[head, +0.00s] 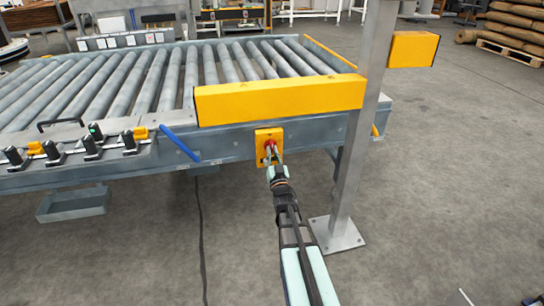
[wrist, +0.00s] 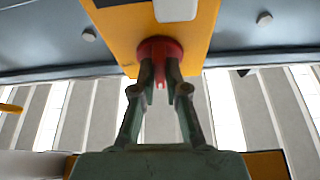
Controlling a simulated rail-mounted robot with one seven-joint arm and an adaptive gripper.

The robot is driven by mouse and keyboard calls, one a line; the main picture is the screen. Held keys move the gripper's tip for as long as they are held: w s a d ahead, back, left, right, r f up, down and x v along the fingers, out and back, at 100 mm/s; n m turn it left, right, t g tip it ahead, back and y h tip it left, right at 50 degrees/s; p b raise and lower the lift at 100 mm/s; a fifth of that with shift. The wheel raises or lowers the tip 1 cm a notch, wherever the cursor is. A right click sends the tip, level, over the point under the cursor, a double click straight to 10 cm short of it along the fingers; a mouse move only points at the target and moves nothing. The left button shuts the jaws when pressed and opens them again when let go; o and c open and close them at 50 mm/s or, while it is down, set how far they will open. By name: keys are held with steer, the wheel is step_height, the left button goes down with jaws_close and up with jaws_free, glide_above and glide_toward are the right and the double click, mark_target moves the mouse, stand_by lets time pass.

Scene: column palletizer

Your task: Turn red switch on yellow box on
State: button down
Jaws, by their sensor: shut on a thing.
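The yellow box (head: 263,134) is mounted on the side of the grey conveyor frame, below a long yellow guard. It also shows at the top of the wrist view (wrist: 120,32). The red switch (wrist: 160,47) sits on the face of the box and shows small in the head view (head: 270,146). My gripper (head: 271,157) reaches up to the box. In the wrist view its two fingertips (wrist: 160,72) are shut on the red switch, one on each side. The fingers hide part of the switch, and I cannot tell its setting.
The roller conveyor (head: 150,85) lies behind the box, with the yellow guard (head: 280,99) above it. A grey post (head: 357,150) stands close to the right. Black clamps and a blue handle (head: 180,144) are on the left. The floor in front is mostly clear.

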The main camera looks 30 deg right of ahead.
steer(key=shift+w+n+y, duration=0.1)
steer(key=shift+n+y, duration=0.2)
steer(key=shift+n, duration=0.5)
steer(key=c, duration=1.2)
jaws_free()
steer(key=v, duration=1.2)
steer(key=shift+f, duration=0.15)
